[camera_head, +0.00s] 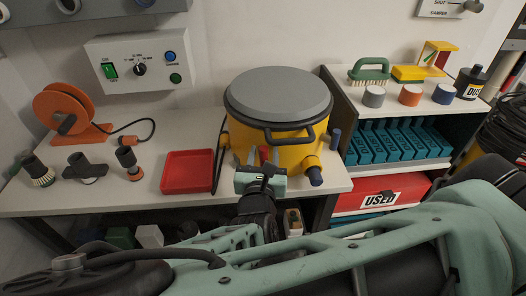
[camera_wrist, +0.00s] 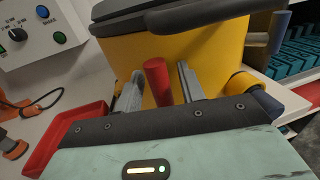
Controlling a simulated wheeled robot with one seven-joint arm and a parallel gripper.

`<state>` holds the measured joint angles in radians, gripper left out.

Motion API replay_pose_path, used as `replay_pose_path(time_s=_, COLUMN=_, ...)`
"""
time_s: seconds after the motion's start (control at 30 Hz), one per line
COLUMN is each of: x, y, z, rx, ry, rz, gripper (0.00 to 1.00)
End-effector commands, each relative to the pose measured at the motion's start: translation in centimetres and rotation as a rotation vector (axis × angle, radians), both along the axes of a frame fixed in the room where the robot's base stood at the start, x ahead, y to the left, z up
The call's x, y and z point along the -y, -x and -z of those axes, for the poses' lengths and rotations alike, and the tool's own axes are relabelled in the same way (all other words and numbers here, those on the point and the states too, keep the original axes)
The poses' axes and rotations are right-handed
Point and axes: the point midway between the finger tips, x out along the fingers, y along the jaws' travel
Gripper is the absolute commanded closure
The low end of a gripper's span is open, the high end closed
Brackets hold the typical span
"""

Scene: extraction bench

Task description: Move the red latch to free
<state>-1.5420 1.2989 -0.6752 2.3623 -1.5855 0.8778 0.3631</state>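The red latch (camera_wrist: 157,82) is a short red bar on the front of the yellow canister (camera_head: 250,135), which has a grey lid (camera_head: 278,92). In the head view the latch (camera_head: 263,153) shows just beyond my gripper (camera_head: 262,165). In the wrist view the latch stands between the two fingers of my gripper (camera_wrist: 160,90). The fingers are apart, with a gap visible on each side of the latch, so my gripper is open around it. The latch's lower end is hidden behind my gripper body.
A red tray (camera_head: 188,171) lies on the bench left of the canister, with a black hose (camera_head: 218,155) between. An orange reel (camera_head: 65,112) and several nozzles stand further left. A shelf with teal boxes (camera_head: 400,143) is on the right. A control box (camera_head: 140,62) hangs on the wall.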

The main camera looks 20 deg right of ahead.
Motion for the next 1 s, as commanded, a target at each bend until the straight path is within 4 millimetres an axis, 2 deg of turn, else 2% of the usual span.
replay_pose_path(time_s=0.17, x=0.0, y=0.0, z=-0.03, rx=0.0, ry=0.0, rz=0.0, gripper=0.61)
replay_pose_path(time_s=0.27, x=0.0, y=0.0, z=-0.02, rx=0.0, ry=0.0, rz=0.0, gripper=0.86)
replay_pose_path(time_s=0.3, x=0.03, y=0.01, z=-0.02, rx=0.0, ry=0.0, rz=0.001, gripper=0.97)
replay_pose_path(time_s=0.67, x=0.21, y=0.1, z=-0.14, rx=-0.011, ry=0.03, rz=0.005, gripper=0.98)
replay_pose_path(time_s=1.0, x=0.13, y=0.07, z=-0.4, rx=-0.078, ry=0.228, rz=0.009, gripper=0.98)
